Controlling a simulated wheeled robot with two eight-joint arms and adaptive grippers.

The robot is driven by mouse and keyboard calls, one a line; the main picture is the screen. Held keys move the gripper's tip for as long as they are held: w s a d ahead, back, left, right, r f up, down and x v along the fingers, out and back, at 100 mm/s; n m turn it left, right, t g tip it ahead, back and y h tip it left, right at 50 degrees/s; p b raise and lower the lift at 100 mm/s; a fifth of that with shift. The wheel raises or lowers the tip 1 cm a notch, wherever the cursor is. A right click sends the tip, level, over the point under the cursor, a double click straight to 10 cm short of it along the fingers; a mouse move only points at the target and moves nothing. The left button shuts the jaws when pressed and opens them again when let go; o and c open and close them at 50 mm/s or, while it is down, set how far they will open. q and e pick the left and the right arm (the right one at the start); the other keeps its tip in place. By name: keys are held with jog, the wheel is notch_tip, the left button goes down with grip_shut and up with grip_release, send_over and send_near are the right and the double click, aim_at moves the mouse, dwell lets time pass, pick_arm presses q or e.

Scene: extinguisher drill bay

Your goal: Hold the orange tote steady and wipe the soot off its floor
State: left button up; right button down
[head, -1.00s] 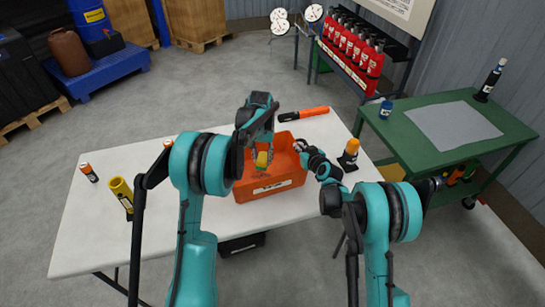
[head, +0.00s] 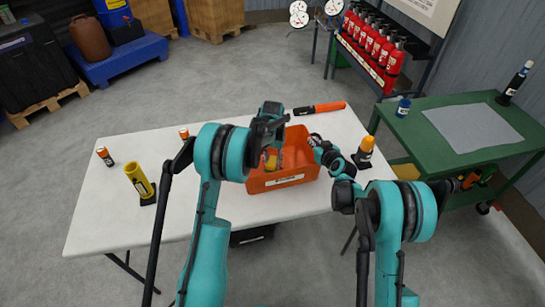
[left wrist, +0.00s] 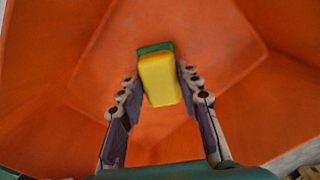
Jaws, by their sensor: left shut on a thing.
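The orange tote (head: 297,180) stands on the white table, its label facing me. My left gripper (left wrist: 160,85) reaches down inside it, shut on a yellow sponge with a green layer (left wrist: 160,80). In the head view the sponge (head: 271,163) is partly hidden by my left arm. The tote's floor (left wrist: 200,35) looks plain orange around the sponge; I cannot make out clear soot. Whether the sponge touches the floor is unclear. My right gripper (head: 316,139) is at the tote's right rim, too small and covered to tell if it grips it.
On the white table (head: 110,215) are a black-and-orange stick (head: 319,108) behind the tote, an orange-topped item (head: 365,150) right of it, and a yellow cylinder (head: 138,180) and small orange-topped cans (head: 104,157) at left. A green cart (head: 420,150) stands at right.

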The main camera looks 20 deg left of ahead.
aim_at(272, 158)
pick_arm(q)
jog(key=shift+f, duration=0.6)
jog(key=shift+w+d+f, duration=0.1)
jog(key=shift+w+d, duration=0.5)
jog(key=shift+d, duration=0.15)
jog(key=shift+w+d+f, duration=0.1)
jog(key=shift+w+d, duration=0.45)
jog(key=shift+d, duration=0.2)
jog(key=shift+s+a, duration=0.55)
jog(key=shift+a, duration=0.25)
jog(key=shift+s+a, duration=0.55)
jog(key=shift+a, duration=0.25)
jog(key=shift+w+a, duration=0.2)
jog(key=shift+w, duration=0.4)
jog(key=shift+w+d, duration=0.55)
jog(key=shift+d, duration=0.2)
jog(key=shift+w+d, duration=0.55)
jog(key=shift+d, duration=0.2)
jog(key=s+a, duration=0.2)
jog(key=a, duration=0.1)
jog(key=shift+s+a, duration=0.15)
jog(key=shift+s, duration=0.1)
jog(key=shift+r, duration=4.05)
